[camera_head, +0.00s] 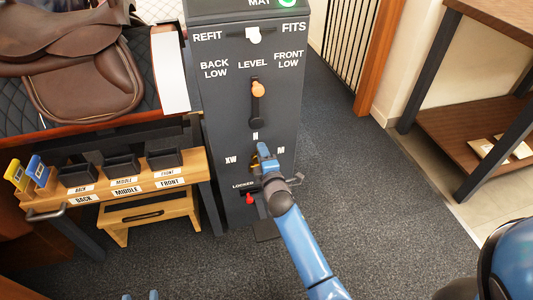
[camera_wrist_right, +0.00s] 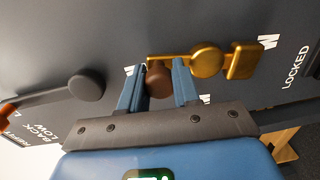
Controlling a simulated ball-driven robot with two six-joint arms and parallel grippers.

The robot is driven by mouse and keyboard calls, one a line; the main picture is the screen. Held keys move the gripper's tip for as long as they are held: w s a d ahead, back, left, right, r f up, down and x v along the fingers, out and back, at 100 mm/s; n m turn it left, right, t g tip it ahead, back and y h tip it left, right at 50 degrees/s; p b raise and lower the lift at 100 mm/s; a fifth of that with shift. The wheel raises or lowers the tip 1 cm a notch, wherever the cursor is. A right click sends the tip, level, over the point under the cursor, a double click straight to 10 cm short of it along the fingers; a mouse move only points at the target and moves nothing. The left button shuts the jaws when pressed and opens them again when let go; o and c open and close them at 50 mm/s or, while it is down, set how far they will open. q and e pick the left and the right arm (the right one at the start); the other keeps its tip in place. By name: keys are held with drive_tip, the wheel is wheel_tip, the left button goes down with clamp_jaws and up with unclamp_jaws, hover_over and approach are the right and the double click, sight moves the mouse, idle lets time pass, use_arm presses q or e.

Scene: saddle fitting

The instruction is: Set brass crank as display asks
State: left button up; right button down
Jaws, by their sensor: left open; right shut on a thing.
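The brass crank (camera_wrist_right: 207,62) is on the front of a dark grey cabinet (camera_head: 225,100). In the right wrist view its brown knob (camera_wrist_right: 157,80) sits between the blue fingers of my right gripper (camera_wrist_right: 159,72), which is shut on it. In the head view my right gripper (camera_head: 264,158) covers most of the crank, just below the N label; XW is to its left and M to its right. The knob end points up, toward N. The display at the cabinet top is cut off; "MAT" and a green light show. My left gripper (camera_head: 140,296) is open and empty at the bottom edge.
Above the crank are an orange-knobbed lever (camera_head: 257,90) near LEVEL and a white REFIT/FITS switch (camera_head: 253,36). Below is a red knob (camera_head: 250,198) by LOCKED. A wooden rack (camera_head: 110,190) and saddle (camera_head: 80,70) stand left; the floor to the right is clear.

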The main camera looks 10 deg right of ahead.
drive_tip(key=shift+a+f+n, duration=0.1)
drive_tip(key=shift+a+n, duration=0.5)
drive_tip(key=shift+n, duration=0.4)
drive_tip(key=c, duration=1.1)
unclamp_jaws()
drive_tip(key=shift+s, duration=0.1)
drive_tip(key=s+p, duration=0.1)
drive_tip(key=s, duration=0.9)
drive_tip(key=shift+s+r, duration=0.3)
drive_tip(key=shift+s, duration=0.05)
drive_tip(key=shift+d, duration=0.1)
